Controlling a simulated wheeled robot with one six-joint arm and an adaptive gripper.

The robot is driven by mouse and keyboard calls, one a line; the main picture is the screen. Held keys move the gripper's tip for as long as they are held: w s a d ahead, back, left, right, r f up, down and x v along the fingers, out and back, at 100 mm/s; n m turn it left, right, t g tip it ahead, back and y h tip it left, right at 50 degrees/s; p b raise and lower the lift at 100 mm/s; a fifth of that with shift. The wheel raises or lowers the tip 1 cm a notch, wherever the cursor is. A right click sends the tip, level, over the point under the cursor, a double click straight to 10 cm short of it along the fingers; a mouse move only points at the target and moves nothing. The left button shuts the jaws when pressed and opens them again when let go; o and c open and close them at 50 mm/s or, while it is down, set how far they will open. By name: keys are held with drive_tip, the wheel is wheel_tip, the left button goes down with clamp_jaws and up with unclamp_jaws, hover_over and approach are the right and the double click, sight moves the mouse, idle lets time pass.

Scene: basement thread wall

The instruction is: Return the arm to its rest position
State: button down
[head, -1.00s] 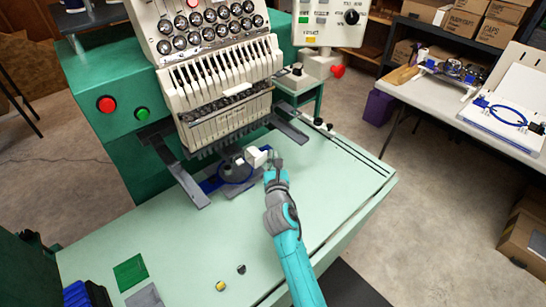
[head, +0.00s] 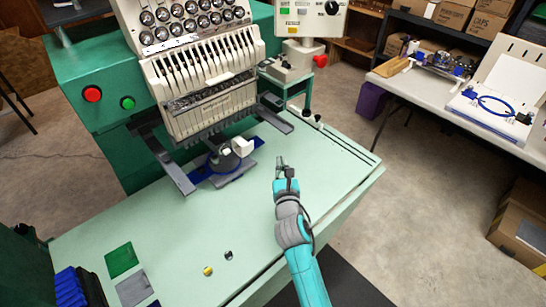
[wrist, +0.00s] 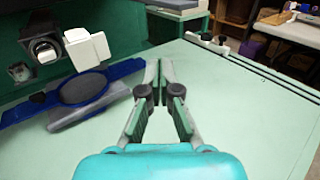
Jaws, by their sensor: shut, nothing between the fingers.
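My arm, teal and grey, reaches up from the bottom of the head view over the pale green table (head: 190,225). My gripper (head: 281,162) is above the table, to the right of the machine's lower arm, and is shut with nothing in it. In the wrist view my gripper (wrist: 160,68) shows its fingertips close together over bare table. The blue hoop (wrist: 90,92) with a dark round centre lies to the left of the fingers, below the white block (wrist: 86,48) on the machine. They are apart from my gripper.
The embroidery machine (head: 200,80) stands at the back left, with bracket arms over the table. Green and grey squares (head: 121,260), a small yellow piece (head: 208,270) and a dark piece (head: 228,255) lie at the front. A white side table (head: 425,90) stands right.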

drive_tip(key=shift+s+d, duration=1.2)
drive_tip(key=shift+s, duration=0.3)
drive_tip(key=s+d+f+m+g, duration=0.1)
drive_tip(key=s+d+f+m, duration=0.3)
drive_tip(key=s, duration=0.5)
drive_tip(key=s+d+f+m, duration=0.1)
drive_tip(key=s+f+m, duration=0.2)
drive_tip(key=s+m, duration=0.4)
drive_tip(key=s+d+f+m+g, duration=0.1)
drive_tip(key=s+d+f+m, duration=0.25)
drive_tip(key=s, duration=0.65)
drive_tip(key=s+d+r+m, duration=0.1)
drive_tip(key=s+r+m, duration=0.2)
drive_tip(key=s+m, duration=0.4)
drive_tip(key=s+d+r+m+h, duration=0.1)
drive_tip(key=s+r+m, duration=0.2)
drive_tip(key=s+m, duration=0.5)
drive_tip(key=s+d+r+m+g, duration=0.1)
drive_tip(key=s+d+r+m, duration=0.1)
drive_tip(key=s+m, duration=0.5)
drive_tip(key=s+r, duration=0.1)
drive_tip(key=s, duration=0.2)
drive_tip(key=shift+s+r+h, duration=0.15)
drive_tip(key=shift+s+h, duration=0.1)
drive_tip(key=shift+h, duration=0.05)
drive_tip(key=shift+m, duration=0.25)
